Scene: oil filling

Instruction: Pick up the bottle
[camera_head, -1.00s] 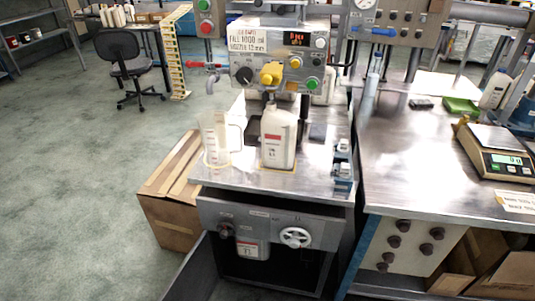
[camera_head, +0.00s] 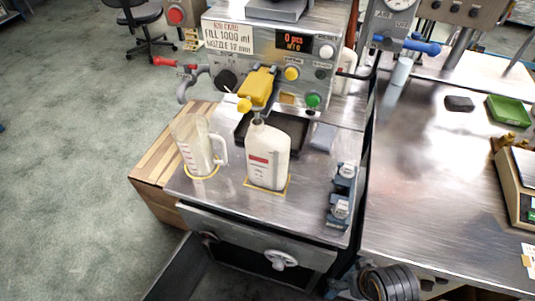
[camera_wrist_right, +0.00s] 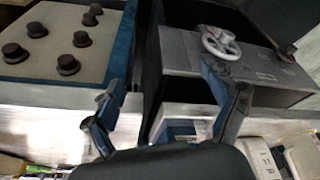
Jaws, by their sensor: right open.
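The white bottle (camera_head: 268,158) with a red label stands upright on a yellow-outlined spot on the metal bench of the filling machine, just in front of the yellow nozzle part (camera_head: 257,88). My right gripper (camera_wrist_right: 160,78) is open and empty in the right wrist view, with the handwheel and the front panel beyond its fingers. It is low in front of the bench, apart from the bottle. In the head view a dark ribbed part of my right arm shows at the bottom edge. My left gripper is out of view.
A clear measuring jug (camera_head: 193,147) stands close left of the bottle. A handwheel (camera_head: 281,259) juts from the front. The right-hand table (camera_head: 425,190) has bare room, with a scale (camera_head: 517,190) at its right.

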